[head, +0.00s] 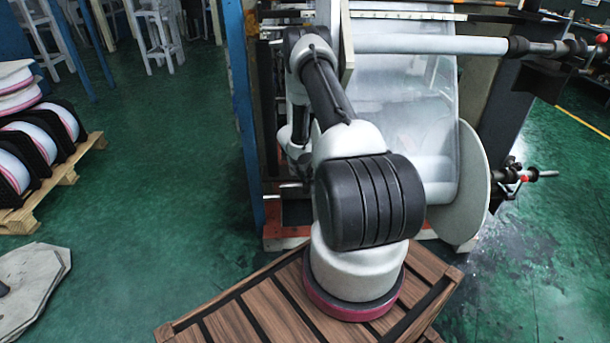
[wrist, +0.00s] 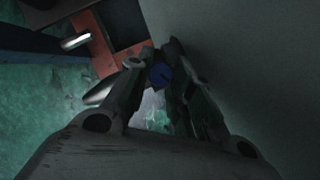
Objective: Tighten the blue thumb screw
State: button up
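The blue thumb screw (wrist: 160,75) shows in the wrist view as a small, dark blue knob between my fingertips. My gripper (wrist: 161,62) has its fingers drawn close together, one on each side of the knob, and they appear to touch it. The view is dim, so the screw's shaft and what it threads into cannot be made out. In the head view my gripper and the screw are hidden behind my arm, which reaches toward the film tower (head: 405,95).
In the wrist view a pale wall-like surface (wrist: 255,65) lies close on the right; a red frame piece (wrist: 100,50) and metal rod (wrist: 75,42) are at upper left. The head view shows a large white disc (head: 470,190), a roller (head: 430,45), and open green floor (head: 165,160) on the left.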

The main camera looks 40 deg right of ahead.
grip_shut()
jog(key=shift+m, duration=0.3)
jog(key=m, duration=0.1)
jog(key=m+g, duration=0.1)
jog(key=m, duration=0.1)
jog(key=shift+w, duration=0.25)
jog(key=m+g, duration=0.2)
jog(key=m, duration=0.3)
jog(key=shift+w, duration=0.1)
jog(key=m+g+y, duration=0.1)
jog(key=m, duration=0.3)
jog(key=shift+w+d, duration=0.1)
jog(key=shift+d, duration=0.05)
jog(key=shift+d+m+g+y, duration=0.1)
jog(key=shift+m+g+y, duration=0.25)
jog(key=shift+m, duration=0.7)
jog(key=shift+m+g+y, duration=0.25)
jog(key=shift+m+y, duration=0.2)
jog(key=shift+m, duration=0.6)
